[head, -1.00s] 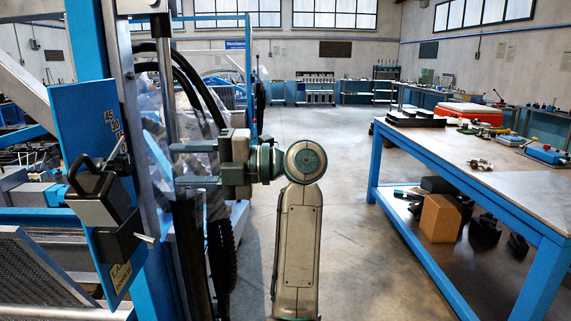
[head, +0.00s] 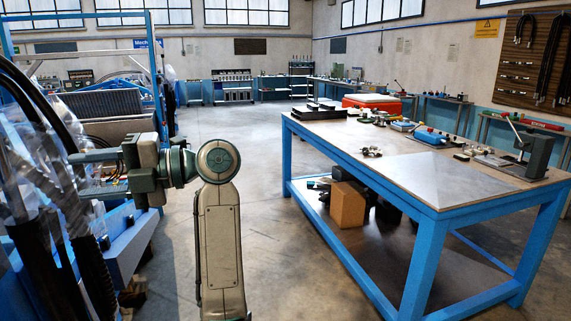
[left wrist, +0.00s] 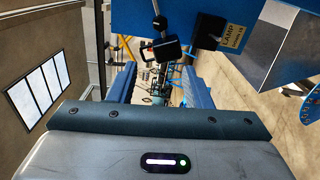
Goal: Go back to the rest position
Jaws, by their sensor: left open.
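My left gripper (head: 78,173) is at the left of the head view, its two fingers pointing left and apart, with nothing between them. It is beside the blue machine frame and dark hoses; the picture does not settle whether it touches them. In the left wrist view the gripper (left wrist: 158,88) shows its two fingers apart, with background between them. A blue panel (left wrist: 130,20) with a lamp label and a black handle-like fitting (left wrist: 165,48) is beyond them at the top. My right gripper is not in view.
A blue workbench (head: 420,215) stands at the right, with tools on top and a cardboard box (head: 347,204) on its lower shelf. A blue machine (head: 120,240) with black hoses (head: 62,215) is at the left. The grey floor (head: 235,125) between them is clear.

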